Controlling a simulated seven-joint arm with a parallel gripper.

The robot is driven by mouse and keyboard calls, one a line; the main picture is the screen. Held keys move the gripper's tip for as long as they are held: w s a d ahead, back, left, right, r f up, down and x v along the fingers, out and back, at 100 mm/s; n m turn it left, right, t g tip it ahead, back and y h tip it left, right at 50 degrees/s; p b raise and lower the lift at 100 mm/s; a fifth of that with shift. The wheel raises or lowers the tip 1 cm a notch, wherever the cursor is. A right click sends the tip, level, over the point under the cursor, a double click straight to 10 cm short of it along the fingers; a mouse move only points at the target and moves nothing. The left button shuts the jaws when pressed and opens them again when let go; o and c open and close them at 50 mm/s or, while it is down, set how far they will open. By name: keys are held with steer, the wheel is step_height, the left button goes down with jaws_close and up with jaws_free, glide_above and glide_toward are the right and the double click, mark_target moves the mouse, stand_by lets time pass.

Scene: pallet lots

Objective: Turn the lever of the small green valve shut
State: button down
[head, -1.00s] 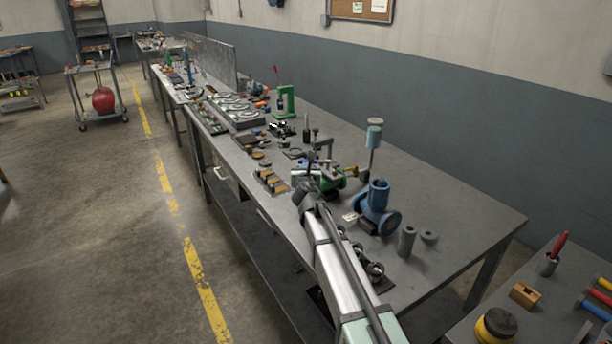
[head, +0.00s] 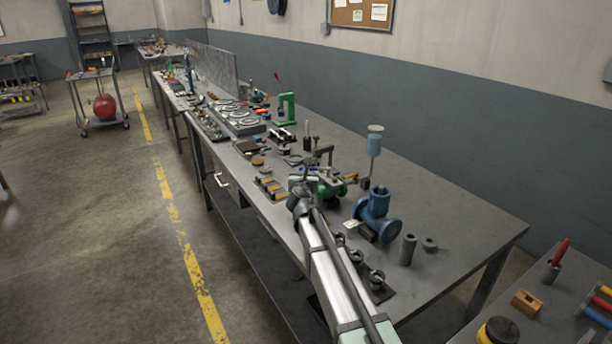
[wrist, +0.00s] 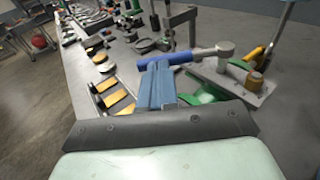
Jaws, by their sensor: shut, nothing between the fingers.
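The small green valve (head: 334,188) is on the bench beyond my arm. It also shows in the wrist view (wrist: 207,97), partly hidden behind the fingers and the grey plate. Its lever has a blue grip (wrist: 166,61) and a grey arm joined to a round grey hub (wrist: 214,52). The lever points left across the picture. My gripper (wrist: 158,72) is shut and empty, with its fingertips right at the near side of the blue grip. I cannot tell whether they touch it. In the head view my gripper (head: 303,180) is left of the valve.
A larger blue valve (head: 378,215) stands to the right of my arm, with grey cylinders (head: 408,249) near it. A tray of brass-coloured blocks (wrist: 112,95) lies left of the fingers. A brass nut (wrist: 258,82) sits by the hub.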

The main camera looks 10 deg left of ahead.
mark_target(301, 169)
steer(key=shift+w+a, duration=0.15)
steer(key=w+m+h, duration=0.1)
steer(key=h, duration=0.1)
steer(key=w+a+m+h, duration=0.1)
steer(key=m+h, duration=0.1)
steer(key=w+m+h, duration=0.1)
steer(key=h, duration=0.1)
steer(key=shift+w+a+m+h, duration=0.3)
steer(key=shift+a, duration=0.1)
steer(key=w+m+g+h, duration=0.1)
steer(key=m+h, duration=0.1)
steer(key=w+m+g+h, duration=0.1)
steer(key=w+h, duration=0.1)
steer(key=h, duration=0.1)
steer(key=shift+w+d+m+g, duration=0.1)
steer(key=shift+d+m+g, duration=0.1)
steer(key=shift+m+g, duration=0.15)
steer(key=shift+w, duration=0.2)
